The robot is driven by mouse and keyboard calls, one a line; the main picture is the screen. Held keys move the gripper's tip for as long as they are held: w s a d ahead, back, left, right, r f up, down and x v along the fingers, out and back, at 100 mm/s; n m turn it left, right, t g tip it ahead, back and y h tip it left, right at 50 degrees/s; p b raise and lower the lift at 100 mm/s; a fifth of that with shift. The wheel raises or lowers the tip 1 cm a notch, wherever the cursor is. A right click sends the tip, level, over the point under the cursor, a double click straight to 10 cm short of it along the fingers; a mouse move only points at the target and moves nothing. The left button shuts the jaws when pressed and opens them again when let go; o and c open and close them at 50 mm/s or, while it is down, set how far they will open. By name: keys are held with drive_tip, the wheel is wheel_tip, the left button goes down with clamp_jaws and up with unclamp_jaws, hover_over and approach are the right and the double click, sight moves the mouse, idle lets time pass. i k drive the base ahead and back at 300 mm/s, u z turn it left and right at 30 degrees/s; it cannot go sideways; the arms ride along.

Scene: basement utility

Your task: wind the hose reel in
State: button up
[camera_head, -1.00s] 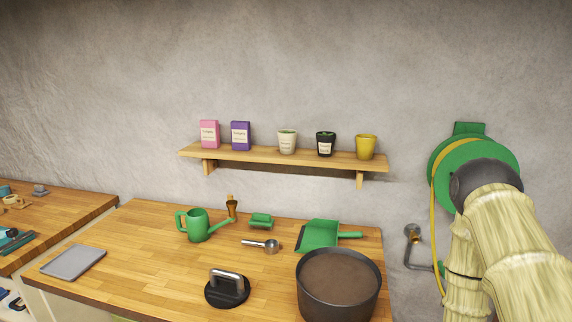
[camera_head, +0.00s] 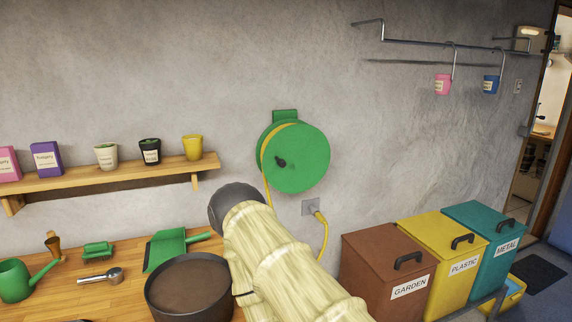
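The green hose reel (camera_head: 305,160) is mounted on the wall in the middle of the head view, with a dark crank knob (camera_head: 281,162) on its face. A yellow hose (camera_head: 266,180) shows at the reel's left edge and hangs down behind my arm. A yellow length (camera_head: 322,236) also runs down from a grey wall plate (camera_head: 311,207) below the reel. My pale arm reaches up from the bottom, and its dark rounded part lies below and left of the reel, apart from it in the picture. My gripper's fingers are not visible.
Brown, yellow and teal bins (camera_head: 385,268) stand at the right below the reel. A wooden bench (camera_head: 130,275) at the lower left holds a dark pot (camera_head: 188,290), a dustpan and a watering can. A shelf (camera_head: 120,180) with pots is left. A rail (camera_head: 430,43) hangs upper right.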

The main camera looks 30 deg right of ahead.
sight(294, 155)
drive_tip(key=z, duration=0.9)
drive_tip(key=i, duration=0.15)
drive_tip(key=u, duration=0.4)
